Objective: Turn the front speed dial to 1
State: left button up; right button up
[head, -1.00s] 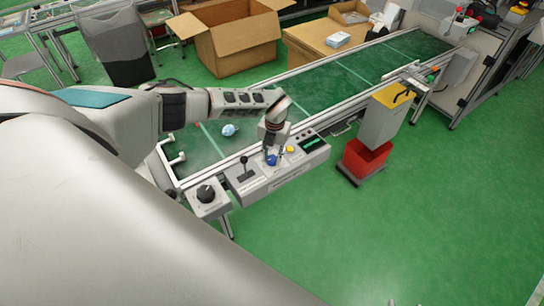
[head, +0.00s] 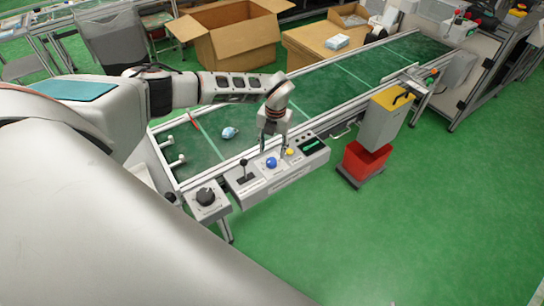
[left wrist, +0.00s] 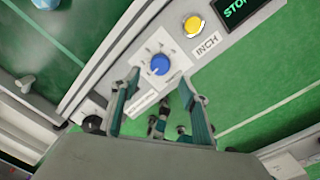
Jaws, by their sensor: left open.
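A blue dial (head: 271,162) sits on the grey control panel (head: 245,188) at the near side of the conveyor. It also shows in the left wrist view (left wrist: 159,64), on a white plate with small marks; I cannot read its setting. A black dial (head: 205,196) sits on a separate grey box nearer me. My left gripper (head: 273,150) is open above the blue dial, fingers apart. In the left wrist view its fingertips (left wrist: 160,77) flank the space just below the dial, and nothing is held. My right gripper does not show.
A red bin (head: 364,161) stands to the right. Green floor is free in front.

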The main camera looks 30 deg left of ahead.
aim_at(273, 162)
pick_arm(q)
notch_tip(273, 162, up, 6)
jog(key=shift+d+f, duration=0.15)
dwell(0.5)
